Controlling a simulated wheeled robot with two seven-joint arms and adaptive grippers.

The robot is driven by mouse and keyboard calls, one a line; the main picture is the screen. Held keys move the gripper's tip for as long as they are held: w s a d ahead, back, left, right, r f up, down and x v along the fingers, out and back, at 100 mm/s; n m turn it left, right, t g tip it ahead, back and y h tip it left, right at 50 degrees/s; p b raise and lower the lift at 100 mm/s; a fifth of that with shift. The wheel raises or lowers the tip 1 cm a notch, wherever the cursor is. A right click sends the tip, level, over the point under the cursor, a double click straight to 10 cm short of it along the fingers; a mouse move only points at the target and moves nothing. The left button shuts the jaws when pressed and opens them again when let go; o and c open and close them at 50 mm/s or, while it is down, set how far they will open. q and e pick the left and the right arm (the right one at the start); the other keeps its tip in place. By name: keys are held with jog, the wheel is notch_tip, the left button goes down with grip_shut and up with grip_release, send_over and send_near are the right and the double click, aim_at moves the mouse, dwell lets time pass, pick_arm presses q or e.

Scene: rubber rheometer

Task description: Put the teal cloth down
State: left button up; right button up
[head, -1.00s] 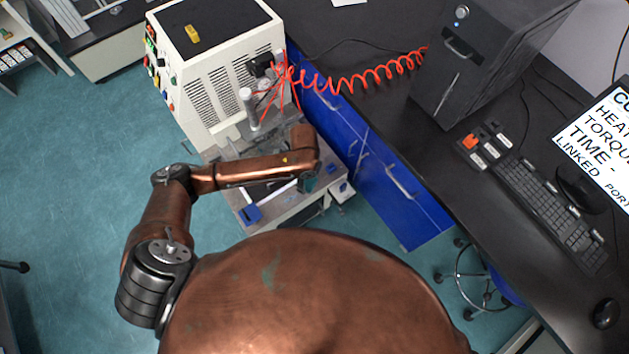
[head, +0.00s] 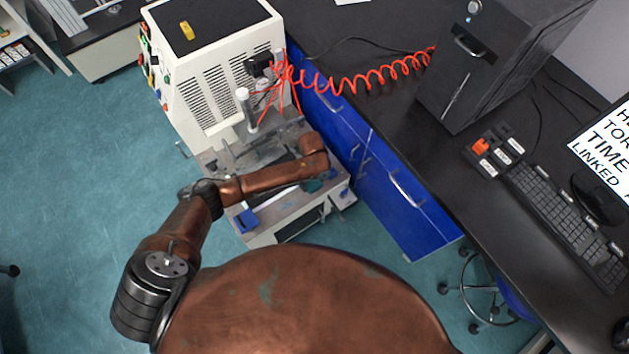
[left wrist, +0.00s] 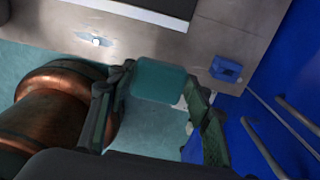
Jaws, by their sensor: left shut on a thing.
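The teal cloth (left wrist: 158,80) shows as a small flat rounded patch in the left wrist view. My left gripper (left wrist: 153,98) is shut on it, with a finger at each side. The cloth appears over the grey metal worktop of the rheometer bench (left wrist: 215,30), near its edge; I cannot tell whether it touches. In the head view a bit of teal (head: 313,186) shows just below my left wrist, above the right part of the bench (head: 270,215). My wrist hides most of the gripper there. My right gripper is in neither view.
The white rheometer cabinet (head: 215,90) stands behind the bench, with a red coiled hose (head: 370,75) to the right. A blue item (head: 246,220) sits at the bench's front left. Blue drawers (head: 390,195) with protruding handles stand close on the right.

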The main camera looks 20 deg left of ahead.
aim_at(313, 182)
pick_arm(q)
jog(key=w+f+b, duration=0.1)
jog(key=w+f, duration=0.1)
jog(key=shift+w+a+f, duration=0.15)
jog(key=shift+w+f, duration=0.1)
jog(key=shift+f, duration=0.1)
notch_tip(313, 182, down, 3)
jog(key=shift+w+a+f+b, duration=0.1)
jog(key=shift+f+b, duration=0.1)
jog(key=shift+b, duration=0.45)
jog(key=shift+r, duration=0.1)
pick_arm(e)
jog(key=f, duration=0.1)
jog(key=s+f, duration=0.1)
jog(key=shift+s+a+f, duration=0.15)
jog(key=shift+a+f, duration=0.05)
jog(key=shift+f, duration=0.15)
pick_arm(q)
jog(key=o, duration=1.1)
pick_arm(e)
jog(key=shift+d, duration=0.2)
pick_arm(q)
notch_tip(313, 182, up, 12)
jog(key=p, duration=0.4)
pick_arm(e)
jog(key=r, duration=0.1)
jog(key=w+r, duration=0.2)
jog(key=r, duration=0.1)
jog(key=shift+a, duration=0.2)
